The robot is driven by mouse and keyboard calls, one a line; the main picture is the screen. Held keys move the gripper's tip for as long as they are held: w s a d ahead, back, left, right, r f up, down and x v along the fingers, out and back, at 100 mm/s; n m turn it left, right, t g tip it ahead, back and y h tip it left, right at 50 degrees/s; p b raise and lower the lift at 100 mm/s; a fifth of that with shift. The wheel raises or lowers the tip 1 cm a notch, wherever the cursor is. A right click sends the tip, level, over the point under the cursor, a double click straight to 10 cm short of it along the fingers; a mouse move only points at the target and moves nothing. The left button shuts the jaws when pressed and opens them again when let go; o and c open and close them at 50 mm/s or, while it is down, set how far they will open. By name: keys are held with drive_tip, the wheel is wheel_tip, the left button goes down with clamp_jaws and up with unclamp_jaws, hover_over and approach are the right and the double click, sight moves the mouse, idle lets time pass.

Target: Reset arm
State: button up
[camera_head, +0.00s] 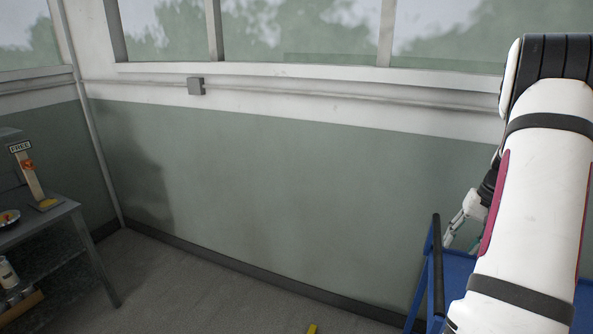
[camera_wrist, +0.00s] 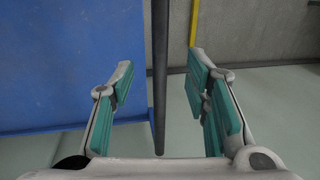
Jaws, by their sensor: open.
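My gripper (camera_wrist: 158,92) shows in the wrist view with its two teal-padded fingers spread wide apart. It is open, and nothing sits between the pads. In the head view my white arm fills the right side, and part of my gripper (camera_head: 463,217) shows behind it, beside a blue cart (camera_head: 459,269). In the wrist view a blue surface (camera_wrist: 70,60) lies at the left, and a dark bar (camera_wrist: 159,75) runs down the middle beyond the fingers.
A yellow strip (camera_wrist: 192,25) shows in the wrist view. The floor between table and cart looks mostly clear.

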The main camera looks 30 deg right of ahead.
drive_tip(key=w+a+r+n, duration=0.25)
drive_tip(key=a+r, duration=0.35)
drive_tip(key=a, duration=0.3)
drive_tip(key=w+a+r+n+t+h, duration=0.1)
drive_tip(key=w+a+r, duration=0.2)
drive_tip(key=a+r, duration=0.35)
drive_tip(key=w+a+r+n, duration=0.25)
drive_tip(key=a+r, duration=0.25)
drive_tip(key=a, duration=0.6)
drive_tip(key=s+a+r+n+t, duration=0.1)
drive_tip(key=s+a+n, duration=0.1)
drive_tip(key=s+a, duration=0.4)
drive_tip(key=s+a+r+n+t, duration=0.1)
drive_tip(key=s+a, duration=0.4)
drive_tip(key=a, duration=1)
drive_tip(key=shift+s+r+n+t+b, duration=0.35)
drive_tip(key=shift+s+n+t, duration=0.05)
drive_tip(key=shift+n, duration=0.3)
drive_tip(key=shift+c, duration=1.2)
drive_tip(key=shift+d, duration=0.1)
